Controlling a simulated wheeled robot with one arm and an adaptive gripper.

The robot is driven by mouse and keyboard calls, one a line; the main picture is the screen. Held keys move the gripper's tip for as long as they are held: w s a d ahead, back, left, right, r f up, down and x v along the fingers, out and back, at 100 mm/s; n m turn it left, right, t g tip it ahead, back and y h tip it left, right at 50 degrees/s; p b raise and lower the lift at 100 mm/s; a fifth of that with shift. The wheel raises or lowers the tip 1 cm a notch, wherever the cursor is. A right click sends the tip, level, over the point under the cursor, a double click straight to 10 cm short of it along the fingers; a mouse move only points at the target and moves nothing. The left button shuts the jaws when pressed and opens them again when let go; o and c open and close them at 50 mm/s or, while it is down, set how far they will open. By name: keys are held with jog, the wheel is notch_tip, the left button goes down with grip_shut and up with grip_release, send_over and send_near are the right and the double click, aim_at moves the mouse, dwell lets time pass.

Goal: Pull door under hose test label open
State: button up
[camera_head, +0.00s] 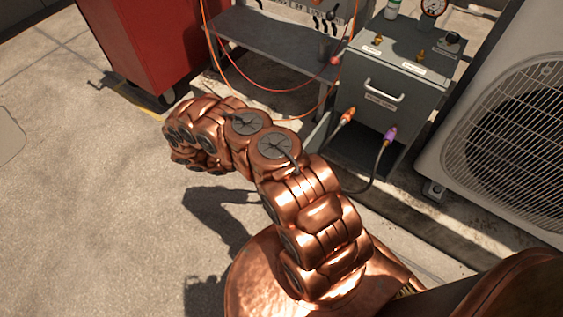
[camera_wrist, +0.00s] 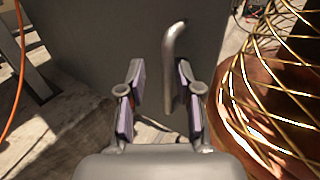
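A grey cabinet (camera_head: 395,70) stands at the upper right in the head view. A pale handle (camera_head: 384,90) crosses its front, with a small label (camera_head: 380,101) below it, too small to read surely. A grey panel edge (camera_head: 319,134) shows left of the dark space under it, partly behind my arm. In the wrist view, a grey panel (camera_wrist: 105,40) carries a bent bar handle (camera_wrist: 174,45). My gripper (camera_wrist: 163,103) is open, with the bar's lower end between its fingers, nearer the right ones. Contact is unclear. My fingers are hidden in the head view.
An orange connector (camera_head: 348,115) and a purple connector (camera_head: 390,135) with a dark hose are by the cabinet. A condenser unit (camera_head: 510,130) stands at right, a red cabinet (camera_head: 145,45) at upper left, a grey bench (camera_head: 265,38) between. Concrete floor at left is clear.

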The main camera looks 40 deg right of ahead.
jog(key=shift+w+a, duration=0.1)
jog(key=v, duration=0.7)
dwell(0.5)
jog(key=shift+w+a, duration=0.1)
dwell(0.6)
